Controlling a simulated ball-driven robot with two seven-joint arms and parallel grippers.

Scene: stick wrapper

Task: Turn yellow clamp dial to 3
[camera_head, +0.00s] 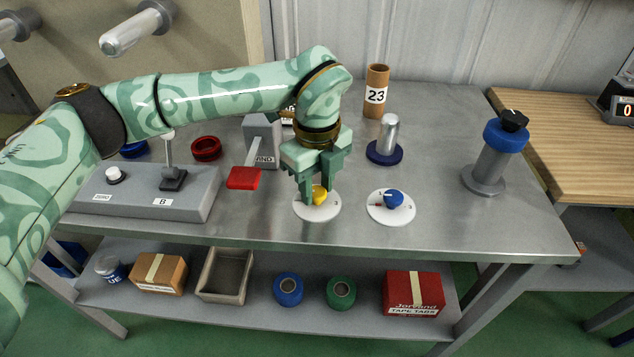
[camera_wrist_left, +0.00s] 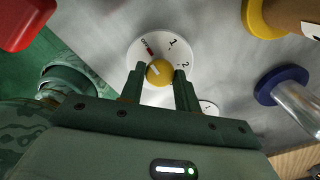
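The yellow clamp dial is a round yellow knob (camera_head: 319,193) on a white plate (camera_head: 328,210) near the table's front edge. In the left wrist view the knob (camera_wrist_left: 160,72) has a white line pointing up-left, roughly toward the red OFF mark. The numbers 1 and 2 show on the plate (camera_wrist_left: 172,34); I cannot see a 3 there. My left gripper (camera_head: 320,190) points down over the dial. In the wrist view its fingers (camera_wrist_left: 160,85) stand on either side of the knob, with a gap visible at the right finger. My right gripper is not in view.
A blue dial (camera_head: 393,199) on a white plate sits just to the right. A red paddle (camera_head: 243,178) and a grey switch box (camera_head: 150,200) are to the left. A metal post on a blue base (camera_head: 385,153) and a cardboard tube (camera_head: 376,90) stand behind.

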